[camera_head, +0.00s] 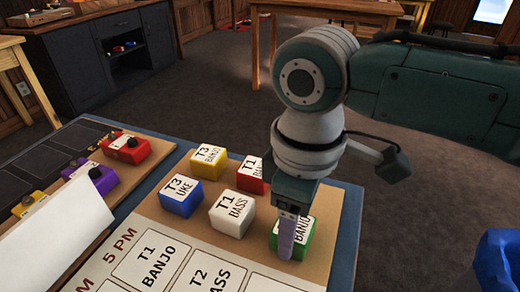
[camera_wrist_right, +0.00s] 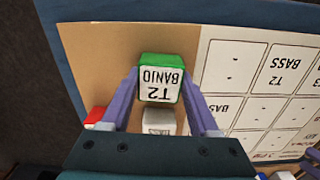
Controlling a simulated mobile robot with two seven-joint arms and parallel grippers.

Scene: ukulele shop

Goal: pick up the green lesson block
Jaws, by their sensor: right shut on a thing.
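The green lesson block (camera_head: 305,238) has a white top face with a banjo label, and it stands at the right edge of the brown board in the head view. In the right wrist view the green block (camera_wrist_right: 160,67) reads "T2 BANJO" and sits between the two purple fingers. My right gripper (camera_head: 287,238) reaches down over it and is shut on it; it also shows in the right wrist view (camera_wrist_right: 160,85). In the head view the gripper hides part of the block. I cannot tell whether the block is clear of the board. My left gripper is not in view.
Beside it on the board (camera_head: 160,211) stand a white block (camera_head: 232,214), a blue block (camera_head: 180,196), a yellow block (camera_head: 208,162) and a partly hidden red block (camera_head: 250,176). A white sheet (camera_head: 62,232) and several pedal-like boxes lie at left. A blue object (camera_head: 497,262) is at lower right.

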